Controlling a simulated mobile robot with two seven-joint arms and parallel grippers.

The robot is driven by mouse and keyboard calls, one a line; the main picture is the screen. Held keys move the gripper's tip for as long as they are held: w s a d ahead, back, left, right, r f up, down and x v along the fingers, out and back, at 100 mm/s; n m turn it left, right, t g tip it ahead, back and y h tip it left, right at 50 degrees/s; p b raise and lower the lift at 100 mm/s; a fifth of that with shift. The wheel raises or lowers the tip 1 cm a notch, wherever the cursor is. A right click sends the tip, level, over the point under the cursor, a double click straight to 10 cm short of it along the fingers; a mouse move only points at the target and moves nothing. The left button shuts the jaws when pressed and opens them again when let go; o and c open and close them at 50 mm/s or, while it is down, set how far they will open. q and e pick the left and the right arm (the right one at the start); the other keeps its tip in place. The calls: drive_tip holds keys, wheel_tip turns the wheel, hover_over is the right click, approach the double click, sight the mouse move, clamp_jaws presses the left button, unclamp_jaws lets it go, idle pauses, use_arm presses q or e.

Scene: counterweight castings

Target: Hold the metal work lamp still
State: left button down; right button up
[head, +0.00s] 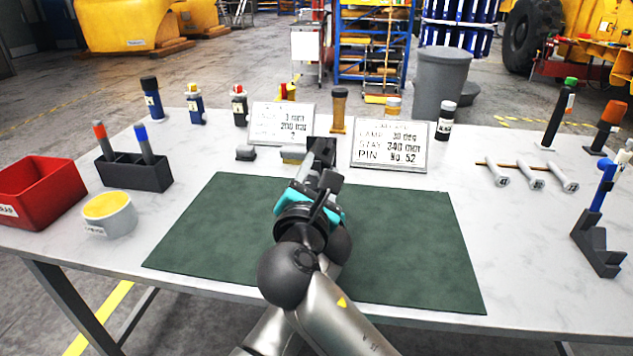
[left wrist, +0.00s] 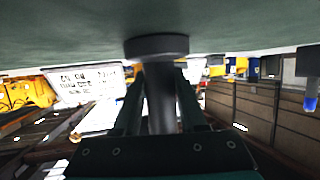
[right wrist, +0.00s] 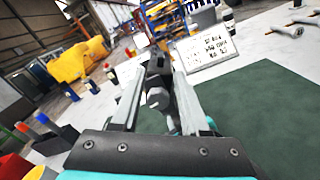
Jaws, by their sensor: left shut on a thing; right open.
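In the left wrist view my left gripper (left wrist: 160,88) is shut on the dark stem of the metal work lamp (left wrist: 162,105). The lamp's round base (left wrist: 157,46) is at the green mat (left wrist: 60,35); I cannot tell whether it touches. That view is upside down. My right gripper (head: 322,168) is open over the mat (head: 410,240) in the head view. In the right wrist view a dark block with a rounded grey end (right wrist: 157,82) shows between the right fingers (right wrist: 158,95); I cannot tell whether it touches them. In the head view my arm hides most of the lamp.
Two sign cards, a left one (head: 283,122) and a right one (head: 391,145), stand behind the mat. A red bin (head: 38,190), a yellow-topped tub (head: 110,215) and a dark holder (head: 135,172) are left. A blue-and-grey fixture (head: 596,225) is right. The mat's right part is clear.

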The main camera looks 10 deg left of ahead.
use_arm(q)
drive_tip(key=shift+r, duration=0.2)
use_arm(e)
drive_tip(key=shift+s, duration=1.8)
use_arm(q)
drive_tip(key=shift+c, duration=1.9)
unclamp_jaws()
drive_tip(key=shift+f, duration=0.15)
drive_tip(key=shift+s, duration=0.15)
